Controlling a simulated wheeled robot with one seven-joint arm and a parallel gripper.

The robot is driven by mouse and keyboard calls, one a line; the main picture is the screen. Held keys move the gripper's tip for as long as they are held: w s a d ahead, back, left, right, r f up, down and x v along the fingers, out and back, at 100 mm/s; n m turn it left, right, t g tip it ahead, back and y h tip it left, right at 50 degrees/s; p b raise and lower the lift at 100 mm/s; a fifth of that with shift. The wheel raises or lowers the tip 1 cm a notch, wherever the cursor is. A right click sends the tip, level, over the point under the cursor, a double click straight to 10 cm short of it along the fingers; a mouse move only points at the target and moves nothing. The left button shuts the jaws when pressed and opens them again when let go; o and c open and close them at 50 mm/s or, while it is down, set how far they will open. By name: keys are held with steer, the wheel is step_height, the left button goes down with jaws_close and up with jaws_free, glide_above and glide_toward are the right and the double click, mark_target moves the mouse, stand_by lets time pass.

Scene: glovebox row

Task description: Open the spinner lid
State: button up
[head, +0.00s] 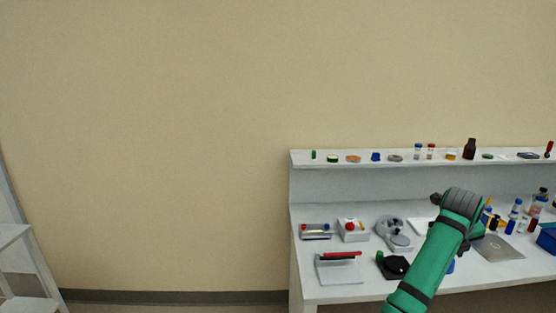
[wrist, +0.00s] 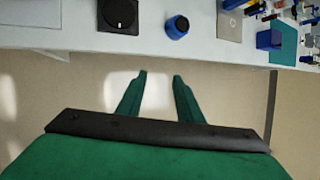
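A grey-white device with round parts (head: 391,230), which looks like the spinner, stands on the bench in the head view. Whether its lid is open or shut is too small to tell. A black square unit with a round disc (head: 393,266) sits in front of it; a similar black unit shows in the wrist view (wrist: 118,14). My gripper (wrist: 160,76) is open and empty in the wrist view, its green fingers apart over the floor before the bench's front edge. In the head view my green arm crosses the bench right of the spinner, and the fingers are not distinguishable.
The white bench (head: 345,290) carries a red-knobbed box (head: 353,230), a rack with a red bar (head: 340,266) and a grey laptop-like plate (head: 497,248). A blue cup (wrist: 177,26) stands near the front edge. A shelf (head: 305,160) behind holds small vials and dishes.

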steer(key=s+a+f+n+t+h, duration=0.15)
steer(key=a+f+n, duration=0.3)
steer(key=f, duration=0.85)
steer(key=s+a+f+n+h, duration=0.1)
steer(key=s+a+f+n, duration=0.3)
steer(key=f, duration=0.9)
steer(key=s+a+f+n+t, duration=0.4)
steer(key=s+a+f+n, duration=0.65)
steer(key=a+f, duration=0.25)
steer(key=s+a+n+t+y, duration=0.35)
steer(key=s+a+n, duration=0.65)
steer(key=s+a, duration=0.75)
steer(key=s+a+r+n+t+y, duration=0.1)
steer(key=s+a+r+n, duration=0.2)
steer(key=s+a+r, duration=0.3)
steer(key=s+a+r+n+t+y, duration=0.1)
steer(key=s+a+r+n, duration=0.3)
steer(key=s+r, duration=0.5)
steer(key=shift+s+a+r+y, duration=0.35)
steer(key=shift+s+a+y, duration=0.5)
steer(key=shift+s, duration=0.25)
